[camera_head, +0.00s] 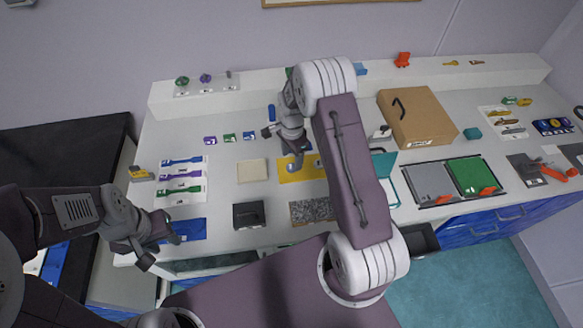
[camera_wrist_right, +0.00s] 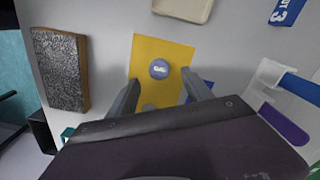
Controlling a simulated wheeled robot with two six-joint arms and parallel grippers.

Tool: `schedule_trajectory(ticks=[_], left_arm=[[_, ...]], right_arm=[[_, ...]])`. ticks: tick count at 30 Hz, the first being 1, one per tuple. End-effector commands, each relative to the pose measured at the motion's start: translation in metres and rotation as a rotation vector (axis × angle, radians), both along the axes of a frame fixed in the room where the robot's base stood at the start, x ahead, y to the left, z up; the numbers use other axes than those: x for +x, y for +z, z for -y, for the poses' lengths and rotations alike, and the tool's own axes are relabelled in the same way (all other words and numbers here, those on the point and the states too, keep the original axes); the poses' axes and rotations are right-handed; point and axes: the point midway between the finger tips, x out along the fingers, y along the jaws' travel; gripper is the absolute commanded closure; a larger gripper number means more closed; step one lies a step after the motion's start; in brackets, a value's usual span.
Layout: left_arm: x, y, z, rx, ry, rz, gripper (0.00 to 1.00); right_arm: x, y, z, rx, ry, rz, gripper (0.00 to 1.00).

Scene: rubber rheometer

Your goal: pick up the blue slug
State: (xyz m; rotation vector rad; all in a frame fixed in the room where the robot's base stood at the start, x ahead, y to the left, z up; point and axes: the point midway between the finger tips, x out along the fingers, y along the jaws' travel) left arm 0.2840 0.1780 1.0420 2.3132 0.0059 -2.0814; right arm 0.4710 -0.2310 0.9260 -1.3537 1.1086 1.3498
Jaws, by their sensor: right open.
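The blue slug (camera_wrist_right: 159,68) is a small round blue-grey disc with a pale label, lying on a yellow sheet (camera_wrist_right: 148,48) in the right wrist view. In the head view it shows on the yellow sheet (camera_head: 286,175), partly crowded by my right arm. My right gripper (camera_wrist_right: 160,78) is open and empty, with its fingers pointing at the sheet on either side of the slug's line. It also shows in the head view (camera_head: 289,146) above the sheet. My left gripper (camera_head: 159,250) is open and empty over the blue mat (camera_head: 184,230) at the counter's left front.
A speckled block (camera_head: 312,211) and a dark box (camera_head: 249,214) stand near the front edge. A beige pad (camera_head: 252,170) lies left of the yellow sheet. A cardboard box (camera_head: 417,118) stands right of my right arm. A blue-handled tool (camera_wrist_right: 297,88) lies right in the wrist view.

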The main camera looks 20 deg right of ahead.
Motion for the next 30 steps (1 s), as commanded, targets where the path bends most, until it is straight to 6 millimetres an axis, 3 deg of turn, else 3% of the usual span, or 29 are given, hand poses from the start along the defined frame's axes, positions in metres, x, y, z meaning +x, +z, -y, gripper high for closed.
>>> schedule_trajectory(ticks=[6,14,20,21,30], left_arm=[[0.0,0.011,0.0,0.0,0.0,0.0,0.64],[0.0,0.01,0.0,0.0,0.0,0.0,0.64],[0.0,0.01,0.0,0.0,0.0,0.0,0.64],[0.0,0.01,0.0,0.0,0.0,0.0,0.64],[0.0,0.009,0.0,0.0,0.0,0.0,0.64]], right_arm=[[-0.003,-0.035,-0.003,0.0,0.0,-0.003,0.41],[-0.003,-0.039,-0.003,0.0,0.0,-0.001,0.41],[-0.003,-0.039,-0.003,0.0,0.0,-0.001,0.97],[-0.003,-0.039,-0.003,0.0,0.0,-0.001,1.0],[-0.002,-0.035,-0.003,-0.001,0.0,0.002,1.0]])
